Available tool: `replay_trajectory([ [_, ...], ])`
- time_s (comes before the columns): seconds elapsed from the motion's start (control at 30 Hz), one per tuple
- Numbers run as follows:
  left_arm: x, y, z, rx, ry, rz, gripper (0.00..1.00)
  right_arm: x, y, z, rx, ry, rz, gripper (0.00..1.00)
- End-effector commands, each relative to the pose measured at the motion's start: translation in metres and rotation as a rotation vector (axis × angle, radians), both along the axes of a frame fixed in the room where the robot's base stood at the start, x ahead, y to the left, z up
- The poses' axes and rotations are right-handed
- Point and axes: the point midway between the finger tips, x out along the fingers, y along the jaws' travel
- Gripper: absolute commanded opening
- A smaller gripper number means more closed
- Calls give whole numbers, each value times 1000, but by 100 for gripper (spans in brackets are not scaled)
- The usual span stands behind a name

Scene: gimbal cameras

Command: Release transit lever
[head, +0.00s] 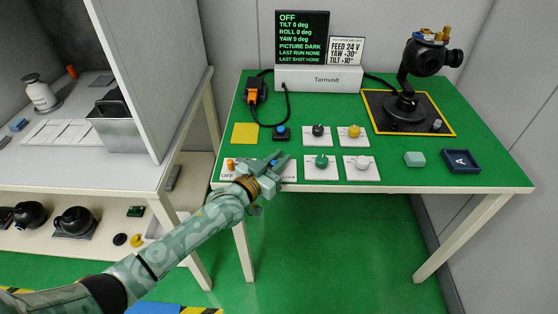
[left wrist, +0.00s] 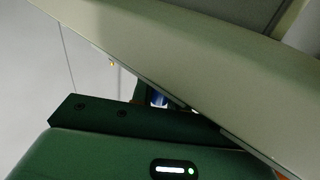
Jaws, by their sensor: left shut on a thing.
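My left gripper (head: 278,162) reaches over the front left edge of the green table. It is shut on a small part at a white plate (head: 289,178) lettered "LOCK", which I take to be the transit lever. The fingers and wrist hide most of that part and plate, so its angle cannot be told. Beside it, to the left, an orange switch (head: 230,163) sits on a plate lettered "OFF". In the left wrist view, my gripper's body and a pale table edge (left wrist: 190,60) cover most of the picture. My right gripper is not in view.
Several knobs on white plates, including a green knob (head: 321,160), stand right of my gripper. A gimbal camera (head: 425,55) stands on a black mat (head: 385,125) at the back right. A display (head: 302,40) reads OFF. A white partition (head: 150,70) rises at left.

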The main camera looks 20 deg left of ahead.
Motion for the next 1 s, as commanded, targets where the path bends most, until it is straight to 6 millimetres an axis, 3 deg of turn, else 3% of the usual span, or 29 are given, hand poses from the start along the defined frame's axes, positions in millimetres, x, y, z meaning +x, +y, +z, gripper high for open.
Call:
replay_trajectory([
  [0.13, 1, 3, -3, 6, -3, -70, 0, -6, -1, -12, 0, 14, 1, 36],
  [0.5, 0, 2, 0, -1, 0, -92, 0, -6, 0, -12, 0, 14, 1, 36],
  [0.53, 0, 2, 0, -1, 0, -92, 24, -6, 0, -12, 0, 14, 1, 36],
  [0.6, 0, 2, 0, -1, 0, -92, 38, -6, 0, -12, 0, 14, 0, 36],
  [0.87, 0, 2, 0, -1, 0, -92, 38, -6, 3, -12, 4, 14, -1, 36],
  [1.0, -11, 8, 1, 0, 1, -91, 38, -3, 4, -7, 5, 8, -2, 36],
])
